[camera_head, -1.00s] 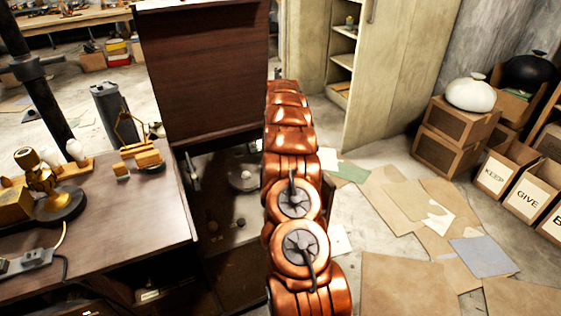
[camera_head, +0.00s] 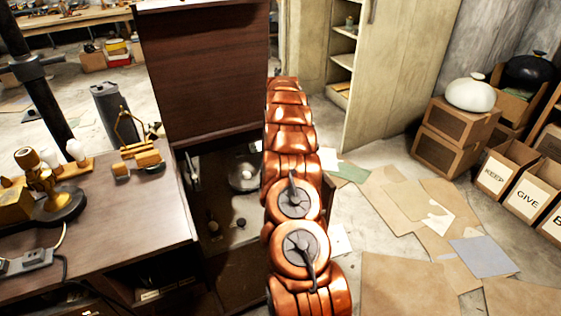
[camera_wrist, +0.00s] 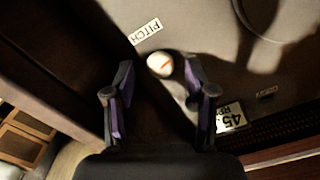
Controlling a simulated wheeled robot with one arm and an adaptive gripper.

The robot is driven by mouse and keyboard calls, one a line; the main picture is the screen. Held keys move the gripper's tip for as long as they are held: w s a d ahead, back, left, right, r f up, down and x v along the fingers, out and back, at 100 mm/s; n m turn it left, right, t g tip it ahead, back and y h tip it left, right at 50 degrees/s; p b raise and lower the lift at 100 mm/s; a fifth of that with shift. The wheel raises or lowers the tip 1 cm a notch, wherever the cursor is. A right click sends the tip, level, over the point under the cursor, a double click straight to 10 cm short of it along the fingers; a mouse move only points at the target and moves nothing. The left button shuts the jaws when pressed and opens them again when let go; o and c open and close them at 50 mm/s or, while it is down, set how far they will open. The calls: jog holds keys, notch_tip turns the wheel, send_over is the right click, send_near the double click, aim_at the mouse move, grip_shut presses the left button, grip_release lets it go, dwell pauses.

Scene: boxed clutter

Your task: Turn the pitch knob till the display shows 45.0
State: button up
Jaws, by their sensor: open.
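The pitch knob (camera_wrist: 160,65) is a small round pale knob with an orange-red mark, beside a white label (camera_wrist: 146,32) reading PITCH in the wrist view. My gripper (camera_wrist: 157,72) is open, with its two dark, purple-lined fingers on either side of the knob. The right fingertip is closer to the knob; I cannot tell whether it touches. A white tag (camera_wrist: 231,117) reading 45 and partly hidden letters lies right of the right finger. I cannot make out a display reading. In the head view my arm hides my gripper.
The record player cabinet (camera_head: 205,80) stands with its lid raised; a round platter (camera_head: 243,172) and small dark knobs (camera_head: 213,226) show inside. Cardboard sheets (camera_head: 410,290) cover the floor at right.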

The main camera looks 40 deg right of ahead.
notch_tip(320, 180, up, 11)
dwell(0.4)
dwell(0.5)
jog(key=a+r+n+y, duration=0.1)
jog(key=a+r+n, duration=0.35)
jog(key=a, duration=1.25)
jog(key=s+a+r+n+g, duration=0.1)
jog(key=s+a+r, duration=0.25)
jog(key=a, duration=0.35)
jog(key=s+a+r, duration=0.2)
jog(key=s+a, duration=0.3)
jog(key=a, duration=0.2)
jog(key=s+a+f+n+g, duration=0.15)
jog(key=s+a, duration=0.25)
jog(key=s, duration=0.7)
jog(key=s+a+f+n+h, duration=0.15)
jog(key=s+a, duration=0.35)
jog(key=s, duration=0.5)
jog(key=s+a+f+n+g+y, duration=0.15)
jog(key=s+a, duration=0.25)
jog(key=s, duration=0.7)
notch_tip(320, 180, up, 18)
jog(key=w+t+h+p, duration=0.1)
jog(key=t+p, duration=0.1)
jog(key=p, duration=1.4)
jog(key=shift+w+a+f+p, duration=0.15)
jog(key=shift+w+a+p, duration=0.05)
jog(key=shift+p, duration=0.15)
